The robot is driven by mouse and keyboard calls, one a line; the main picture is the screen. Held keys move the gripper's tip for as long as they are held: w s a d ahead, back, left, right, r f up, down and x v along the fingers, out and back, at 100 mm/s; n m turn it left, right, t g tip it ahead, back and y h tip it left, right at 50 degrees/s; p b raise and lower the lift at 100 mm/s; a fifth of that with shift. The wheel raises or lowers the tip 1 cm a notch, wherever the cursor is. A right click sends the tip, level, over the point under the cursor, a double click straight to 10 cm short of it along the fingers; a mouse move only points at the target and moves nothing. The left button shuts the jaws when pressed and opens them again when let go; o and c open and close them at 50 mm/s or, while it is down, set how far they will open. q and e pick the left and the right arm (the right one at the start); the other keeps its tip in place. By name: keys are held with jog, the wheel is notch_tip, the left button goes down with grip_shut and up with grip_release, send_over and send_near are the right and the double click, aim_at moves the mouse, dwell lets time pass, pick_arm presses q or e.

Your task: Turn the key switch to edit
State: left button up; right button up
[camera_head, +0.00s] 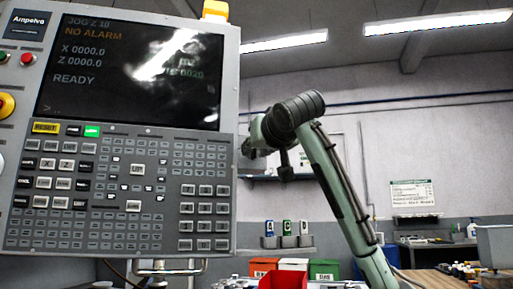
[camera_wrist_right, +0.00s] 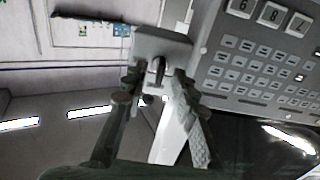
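The control panel (camera_head: 120,130) fills the left of the head view, with a lit screen reading "NO ALARM" and "READY" above a keypad. My right gripper (camera_head: 247,148) is at the panel's right edge, its fingertips partly hidden there. In the right wrist view a pale grey box (camera_wrist_right: 178,46) with a dark, key-like piece (camera_wrist_right: 159,70) sits beside the keypad; it looks like the key switch. My right gripper (camera_wrist_right: 158,82) is open, with one finger on each side of the dark piece. Contact and the marked positions cannot be made out. My left gripper is not in view.
A yellow knob (camera_head: 5,105) is at the panel's left edge. Red (camera_head: 284,276) and green (camera_head: 324,270) bins stand low in the middle, and a bench (camera_head: 435,280) is at lower right. The wall behind is mostly clear.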

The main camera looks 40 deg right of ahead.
jog(key=shift+c, duration=0.2)
grip_shut()
